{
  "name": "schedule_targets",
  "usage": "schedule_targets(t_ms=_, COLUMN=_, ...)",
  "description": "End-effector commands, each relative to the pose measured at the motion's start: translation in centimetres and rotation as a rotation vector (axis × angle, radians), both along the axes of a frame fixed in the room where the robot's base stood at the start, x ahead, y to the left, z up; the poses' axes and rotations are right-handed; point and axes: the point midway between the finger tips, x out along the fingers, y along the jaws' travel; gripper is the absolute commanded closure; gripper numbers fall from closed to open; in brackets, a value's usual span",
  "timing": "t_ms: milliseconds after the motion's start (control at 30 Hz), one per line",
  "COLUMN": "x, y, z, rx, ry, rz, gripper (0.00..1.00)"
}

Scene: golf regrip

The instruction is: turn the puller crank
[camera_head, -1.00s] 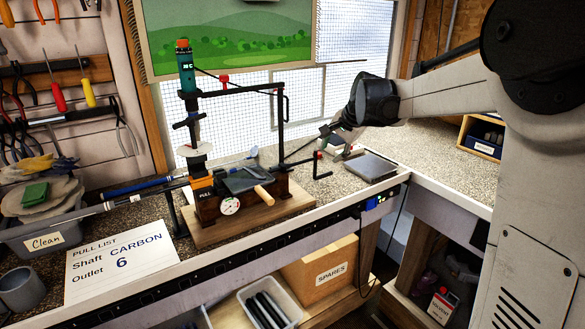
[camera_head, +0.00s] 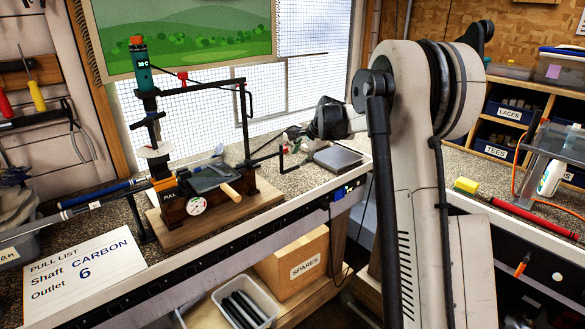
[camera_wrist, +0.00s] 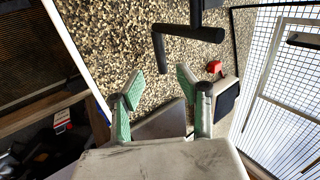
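The puller (camera_head: 180,200) stands on a wooden base on the bench, with a round gauge and a wooden-handled lever on its front. Its black crank (camera_head: 282,163) sticks out at the right end, with a red part at its upper end. My gripper (camera_head: 298,137) is just behind and above the crank in the head view, small and partly dark. In the wrist view my gripper (camera_wrist: 160,85) has its green-padded fingers apart with nothing between them. A black bent rod (camera_wrist: 190,35), which looks like the crank, lies beyond the fingertips, apart from them.
A flat grey plate (camera_head: 338,157) lies on the bench right of the crank. A blue-banded shaft (camera_head: 95,200) runs into the puller from the left. The pull list card (camera_head: 85,275) reads carbon, outlet 6. A mesh window (camera_head: 310,60) is behind.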

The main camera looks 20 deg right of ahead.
Motion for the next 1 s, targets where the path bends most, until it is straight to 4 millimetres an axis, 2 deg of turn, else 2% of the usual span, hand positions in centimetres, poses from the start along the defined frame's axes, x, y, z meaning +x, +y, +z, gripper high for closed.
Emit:
schedule_targets(t_ms=200, x=2.2, y=0.7, z=-3.3, rx=0.000, ry=0.000, rz=0.001, gripper=0.66)
schedule_targets(t_ms=433, x=3.7, y=1.0, z=-5.7, rx=-0.001, ry=0.000, rz=0.001, gripper=0.66)
schedule_targets(t_ms=867, x=4.2, y=1.2, z=-6.5, rx=-0.001, ry=0.000, rz=0.001, gripper=0.66)
schedule_targets(t_ms=900, x=4.2, y=1.2, z=-6.5, rx=-0.001, ry=0.000, rz=0.001, gripper=0.68)
schedule_targets(t_ms=1000, x=4.2, y=1.2, z=-6.5, rx=-0.001, ry=0.000, rz=0.001, gripper=0.81)
